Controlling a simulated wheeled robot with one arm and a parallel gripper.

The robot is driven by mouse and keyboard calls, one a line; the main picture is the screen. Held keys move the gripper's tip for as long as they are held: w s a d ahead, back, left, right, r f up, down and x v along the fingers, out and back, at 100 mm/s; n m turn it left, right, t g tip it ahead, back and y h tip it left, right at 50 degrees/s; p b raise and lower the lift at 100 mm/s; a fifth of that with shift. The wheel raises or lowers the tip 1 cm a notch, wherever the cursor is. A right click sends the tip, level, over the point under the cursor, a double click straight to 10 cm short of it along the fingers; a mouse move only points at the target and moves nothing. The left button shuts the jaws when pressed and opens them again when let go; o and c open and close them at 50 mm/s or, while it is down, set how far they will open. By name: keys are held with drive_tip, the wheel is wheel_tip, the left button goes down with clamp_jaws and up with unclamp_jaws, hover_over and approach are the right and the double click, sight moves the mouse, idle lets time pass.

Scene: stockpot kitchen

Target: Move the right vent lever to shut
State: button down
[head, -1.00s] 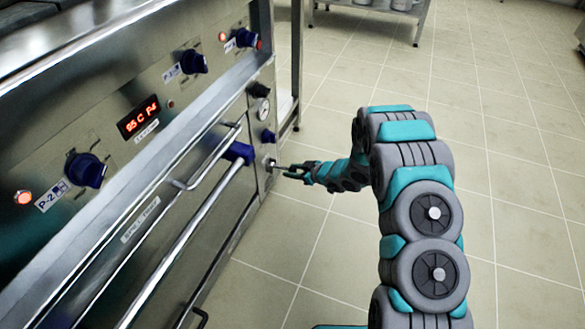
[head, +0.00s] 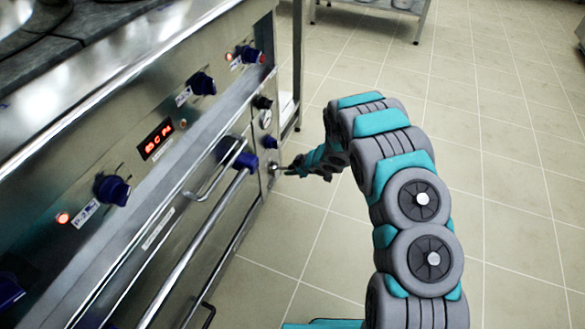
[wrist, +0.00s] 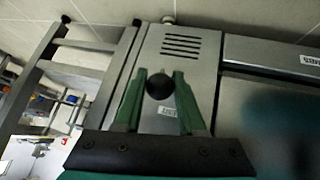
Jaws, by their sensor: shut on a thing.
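The vent lever has a dark round knob (wrist: 159,87), which sits between my fingertips in the wrist view. Behind it are a steel panel (wrist: 203,58) with several dark vent slots (wrist: 181,46) and a small white label (wrist: 167,117). My gripper (wrist: 160,76) has two green fingers, closed on the knob from both sides. In the head view my gripper (head: 287,171) is at the low right end of the oven front, at the lever (head: 274,169). The lever's stem and its exact angle are hidden.
A steel rack (head: 372,12) stands at the back. The tiled floor (head: 510,170) on the right is clear.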

drive_tip(key=shift+a, duration=0.1)
drive_tip(key=c, duration=0.5)
unclamp_jaws()
drive_tip(key=shift+r, duration=0.1)
drive_tip(key=shift+v, duration=3.8)
